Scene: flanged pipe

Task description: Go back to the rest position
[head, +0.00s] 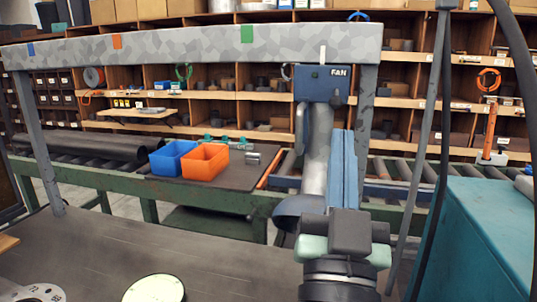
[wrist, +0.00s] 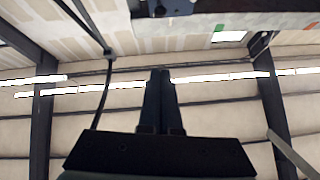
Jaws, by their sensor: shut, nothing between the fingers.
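My gripper (head: 343,133) points upward in the right half of the head view, with its two long blue fingers side by side. In the wrist view the fingers (wrist: 160,73) show dark against the ceiling, pressed together and empty. In the head view the gripper overlaps a grey hanging duct (head: 317,150) below a blue box marked FAN (head: 322,84). I cannot tell how far apart they are. No flanged pipe can be made out for certain.
A grey overhead beam (head: 190,45) crosses above the dark worktop (head: 90,255). Blue (head: 172,158) and orange bins (head: 205,162) stand behind. A teal cabinet (head: 485,240) and hanging cables are at right. A numbered disc (head: 40,293) and a pale round disc (head: 153,289) lie in front.

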